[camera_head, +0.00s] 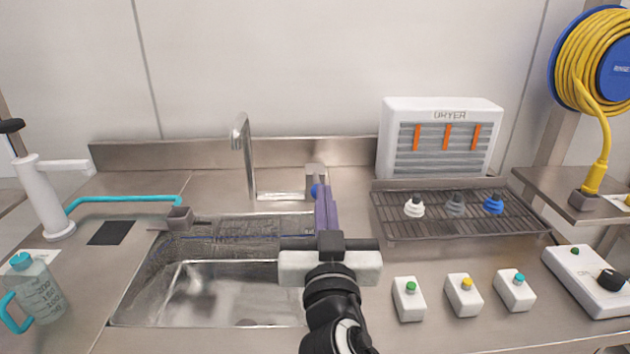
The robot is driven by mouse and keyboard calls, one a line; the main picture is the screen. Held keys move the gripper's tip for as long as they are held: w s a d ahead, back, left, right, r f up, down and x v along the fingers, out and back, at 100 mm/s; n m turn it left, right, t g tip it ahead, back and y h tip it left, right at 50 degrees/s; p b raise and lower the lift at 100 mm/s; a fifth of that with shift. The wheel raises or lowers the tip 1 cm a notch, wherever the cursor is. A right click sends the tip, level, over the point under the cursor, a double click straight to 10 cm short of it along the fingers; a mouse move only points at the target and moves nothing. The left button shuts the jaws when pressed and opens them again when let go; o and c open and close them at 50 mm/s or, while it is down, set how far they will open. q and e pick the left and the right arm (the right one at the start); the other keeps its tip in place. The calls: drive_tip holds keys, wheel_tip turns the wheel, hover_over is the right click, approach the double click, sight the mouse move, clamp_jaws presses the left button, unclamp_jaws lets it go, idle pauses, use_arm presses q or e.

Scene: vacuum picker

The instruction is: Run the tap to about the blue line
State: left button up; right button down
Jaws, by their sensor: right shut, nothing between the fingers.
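The steel tap (243,155) stands behind the sink, its spout pointing down toward the basin. A steel block (316,171) with a blue knob (315,190) stands to its right. A thin blue line (225,238) runs along the upper back wall of the steel sink (150,290). No stream shows under the spout, and I cannot tell the water level from the reflections. My right gripper (323,190) is shut and empty, its purple fingers at the blue knob and partly covering it. I cannot tell whether they touch. My left gripper is out of view.
Left of the sink are a cyan tube (125,200), a white pump stand (45,195) and a clear jug (38,290). Right are a rack (455,228) with nozzles, a dryer (440,140), several button boxes (463,298) and a yellow hose reel (585,70).

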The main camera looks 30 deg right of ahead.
drive_tip(key=p+x, duration=0.3)
drive_tip(key=x, duration=0.7)
drive_tip(key=shift+w+r, duration=0.1)
drive_tip(key=shift+r, duration=0.05)
drive_tip(key=f, duration=0.4)
drive_tip(key=shift+s+a+f, duration=0.2)
drive_tip(key=shift+s+a, duration=0.1)
